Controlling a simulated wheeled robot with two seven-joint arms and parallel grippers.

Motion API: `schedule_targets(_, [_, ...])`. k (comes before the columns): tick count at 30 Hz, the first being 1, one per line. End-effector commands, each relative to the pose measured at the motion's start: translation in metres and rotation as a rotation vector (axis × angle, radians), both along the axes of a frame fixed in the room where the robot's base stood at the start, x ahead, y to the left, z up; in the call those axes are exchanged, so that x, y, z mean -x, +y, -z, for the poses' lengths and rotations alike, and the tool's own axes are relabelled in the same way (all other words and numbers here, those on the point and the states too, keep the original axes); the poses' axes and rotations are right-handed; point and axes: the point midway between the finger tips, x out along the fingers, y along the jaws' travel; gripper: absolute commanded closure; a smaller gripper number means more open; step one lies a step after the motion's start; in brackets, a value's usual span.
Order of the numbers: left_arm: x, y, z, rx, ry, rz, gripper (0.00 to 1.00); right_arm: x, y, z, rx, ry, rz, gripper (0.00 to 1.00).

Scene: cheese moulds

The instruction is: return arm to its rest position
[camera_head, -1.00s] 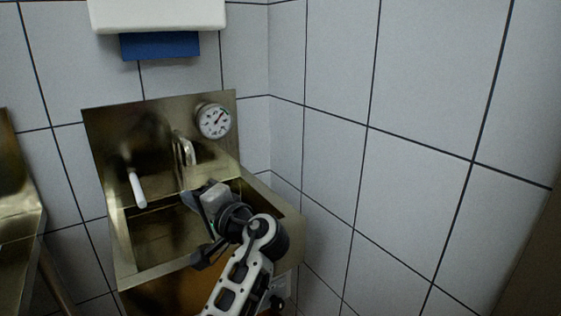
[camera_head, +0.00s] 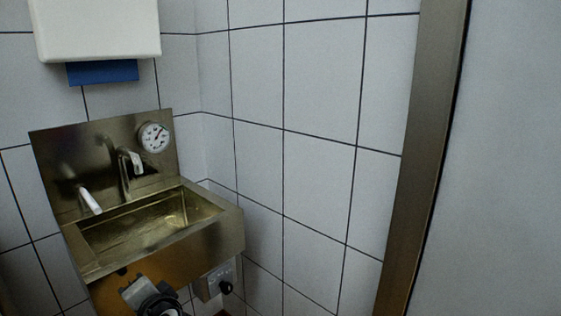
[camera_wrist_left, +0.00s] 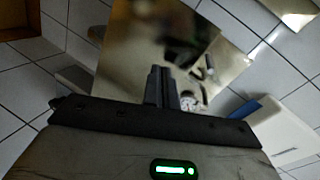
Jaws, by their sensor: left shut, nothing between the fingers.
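My left arm's end (camera_head: 150,298) shows at the bottom edge of the head view, below the front of the metal sink (camera_head: 235,232). Its fingers are hard to make out there. In the left wrist view my left gripper (camera_wrist_left: 161,72) is shut, its two dark fingers together with nothing between them. The sink's shiny metal (camera_wrist_left: 140,28) lies beyond the fingers in that view. My right gripper is in neither view.
The sink has a tap (camera_head: 130,160), a white lever (camera_head: 90,201) and a round gauge (camera_head: 155,137). A white dispenser (camera_head: 98,28) with blue paper (camera_head: 103,71) hangs above. A socket box (camera_head: 213,283) sits below right. A metal door frame (camera_head: 422,150) stands at right.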

Motion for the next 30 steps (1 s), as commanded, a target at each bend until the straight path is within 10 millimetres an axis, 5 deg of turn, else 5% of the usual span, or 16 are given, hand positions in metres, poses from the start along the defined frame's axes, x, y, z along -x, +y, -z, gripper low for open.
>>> schedule_targets(5, [0.039,-0.032,0.072,0.256,0.032,0.191,1.00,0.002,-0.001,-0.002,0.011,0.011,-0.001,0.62])
schedule_targets(10, [0.118,-0.086,0.126,0.696,0.021,0.357,1.00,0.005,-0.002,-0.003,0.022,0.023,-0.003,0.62])
schedule_targets(15, [0.186,-0.126,0.130,1.084,-0.034,0.384,1.00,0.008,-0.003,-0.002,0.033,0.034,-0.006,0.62])
schedule_targets(18, [0.207,-0.136,0.125,1.215,-0.061,0.370,1.00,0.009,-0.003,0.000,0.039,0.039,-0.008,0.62])
schedule_targets(30, [0.216,-0.141,0.121,1.289,-0.081,0.358,1.00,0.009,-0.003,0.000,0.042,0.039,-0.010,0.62])
